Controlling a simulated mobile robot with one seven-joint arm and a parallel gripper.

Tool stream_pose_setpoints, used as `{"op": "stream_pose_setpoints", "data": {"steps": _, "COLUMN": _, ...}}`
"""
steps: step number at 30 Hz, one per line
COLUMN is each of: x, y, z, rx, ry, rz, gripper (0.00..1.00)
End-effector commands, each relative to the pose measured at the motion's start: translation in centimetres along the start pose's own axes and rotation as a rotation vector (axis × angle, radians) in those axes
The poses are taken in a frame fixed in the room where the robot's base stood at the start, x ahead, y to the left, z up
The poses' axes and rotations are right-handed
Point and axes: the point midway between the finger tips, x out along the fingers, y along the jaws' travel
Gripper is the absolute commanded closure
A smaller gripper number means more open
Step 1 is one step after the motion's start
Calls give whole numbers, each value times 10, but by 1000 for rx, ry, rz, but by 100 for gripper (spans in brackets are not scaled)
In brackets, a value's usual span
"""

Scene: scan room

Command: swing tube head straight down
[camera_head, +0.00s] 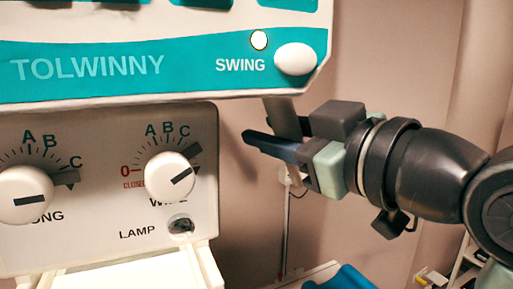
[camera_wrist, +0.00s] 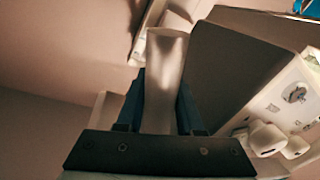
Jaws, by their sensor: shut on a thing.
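The tube head's teal and white panel (camera_head: 150,72) fills the upper left of the head view. It carries the word SWING, a small pale round light (camera_head: 259,40) and a white oval knob (camera_head: 296,59). Below it is the white front box (camera_head: 110,135) with two dials. A grey handle bar (camera_head: 280,112) comes down behind the panel's right end. My gripper (camera_head: 283,140) is shut on this bar, its dark blue fingers around it. In the wrist view the pale bar (camera_wrist: 163,75) stands between both fingers. Its lower part is hidden by the gripper.
White rails (camera_head: 140,276) stick out below the front box. A dark box side (camera_wrist: 230,70) is close to the right of the bar in the wrist view. A blue thing (camera_head: 345,278) lies at the bottom. A pale column (camera_head: 478,75) stands at the right.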

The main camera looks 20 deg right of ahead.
Motion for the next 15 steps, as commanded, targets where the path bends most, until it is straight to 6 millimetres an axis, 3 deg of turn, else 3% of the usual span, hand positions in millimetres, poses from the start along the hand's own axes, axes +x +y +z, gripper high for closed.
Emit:
{"op": "stream_pose_setpoints", "data": {"steps": 11, "x": -2, "y": 8, "z": -4, "rx": -34, "ry": -2, "rz": -2, "gripper": 100}}
{"op": "stream_pose_setpoints", "data": {"steps": 12, "x": -2, "y": 8, "z": -4, "rx": -33, "ry": -2, "rz": -2, "gripper": 59}}
{"op": "stream_pose_setpoints", "data": {"steps": 15, "x": -2, "y": 8, "z": -4, "rx": -33, "ry": -3, "rz": -2, "gripper": 41}}
